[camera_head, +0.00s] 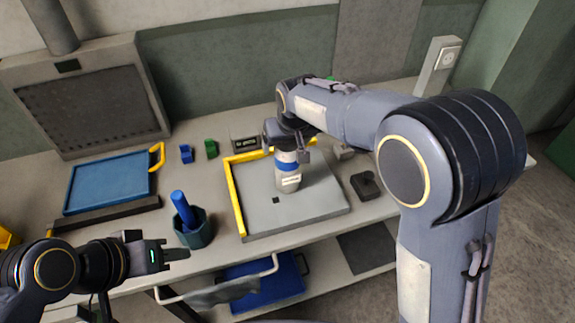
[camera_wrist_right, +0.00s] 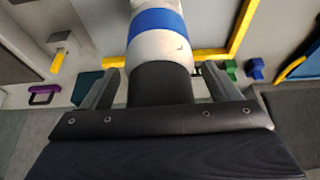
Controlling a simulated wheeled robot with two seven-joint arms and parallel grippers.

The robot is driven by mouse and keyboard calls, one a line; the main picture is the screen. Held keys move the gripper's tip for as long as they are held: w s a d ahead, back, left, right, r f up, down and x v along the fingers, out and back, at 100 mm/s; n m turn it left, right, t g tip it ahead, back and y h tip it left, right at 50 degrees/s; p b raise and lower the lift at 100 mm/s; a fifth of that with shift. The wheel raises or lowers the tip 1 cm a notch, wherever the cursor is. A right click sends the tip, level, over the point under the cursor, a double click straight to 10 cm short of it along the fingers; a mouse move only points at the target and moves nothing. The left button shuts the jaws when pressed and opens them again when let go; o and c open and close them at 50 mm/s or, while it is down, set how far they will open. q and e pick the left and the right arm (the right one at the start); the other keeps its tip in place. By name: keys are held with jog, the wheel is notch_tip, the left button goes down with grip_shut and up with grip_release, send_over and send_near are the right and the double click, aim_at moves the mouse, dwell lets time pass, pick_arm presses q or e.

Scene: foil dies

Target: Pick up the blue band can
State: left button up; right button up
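The blue band can (camera_head: 288,181) stands on the grey board with a yellow edge, its blue band near the upper part and a pale label below. In the right wrist view the can, its blue band (camera_wrist_right: 157,22) and a dark end show between the fingers. My right gripper (camera_head: 286,148) is over the can's top; in the wrist view its fingers (camera_wrist_right: 162,82) stand apart on either side, with a visible gap to the can. The can's top is partly hidden in the head view. My left gripper (camera_head: 176,254) is at lower left, before the bench; its finger spread is unclear.
The yellow-edged board (camera_head: 325,201) holds the can. Left of it are a dark cup (camera_head: 195,236) with a blue rod, a blue tray (camera_head: 108,182), and small blue (camera_head: 186,153) and green (camera_head: 211,148) blocks. A black block (camera_head: 365,186) lies to the right.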

jog(key=c, duration=1.2)
jog(key=shift+c, duration=0.5)
jog(key=shift+r, duration=0.15)
